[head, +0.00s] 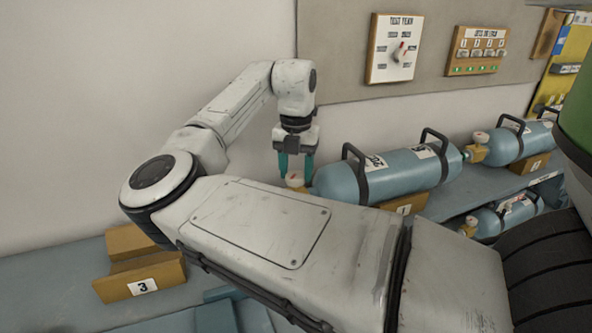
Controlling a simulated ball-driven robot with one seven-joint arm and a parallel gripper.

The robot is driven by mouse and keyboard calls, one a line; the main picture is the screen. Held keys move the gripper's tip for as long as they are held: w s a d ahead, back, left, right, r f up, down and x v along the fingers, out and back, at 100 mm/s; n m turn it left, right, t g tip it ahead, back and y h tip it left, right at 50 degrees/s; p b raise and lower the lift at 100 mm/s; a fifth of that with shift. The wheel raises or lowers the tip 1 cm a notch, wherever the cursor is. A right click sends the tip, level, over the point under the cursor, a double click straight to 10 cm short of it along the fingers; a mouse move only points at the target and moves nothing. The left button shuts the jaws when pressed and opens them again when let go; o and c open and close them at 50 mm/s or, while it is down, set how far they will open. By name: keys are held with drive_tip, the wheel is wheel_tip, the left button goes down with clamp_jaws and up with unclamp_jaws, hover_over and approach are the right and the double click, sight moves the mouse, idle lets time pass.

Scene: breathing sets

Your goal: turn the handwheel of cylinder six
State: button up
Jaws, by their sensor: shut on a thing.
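A blue-grey cylinder (405,170) with black carrying hoops lies on its side on the bench at the centre. Its number label is turned and too small to read for sure. A small pale handwheel (297,182) sits at its left end, partly hidden by my arm. My gripper (296,174) points down with teal fingers on either side of this handwheel, and it is shut on it. More cylinders lie to the right, one at the back (517,143) and one on a lower level (508,214), each with a handwheel at its left end.
An empty tan cradle marked 3 (140,284) stands at the lower left. A dial panel (394,48) and a panel with several numbered items and green lights (477,50) hang on the wall board. My own arm covers the front middle.

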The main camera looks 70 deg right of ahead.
sight(296, 173)
drive_tip(key=shift+r, duration=0.1)
drive_tip(key=o, duration=1)
drive_tip(key=shift+o, duration=0.2)
wheel_tip(296, 173, up, 11)
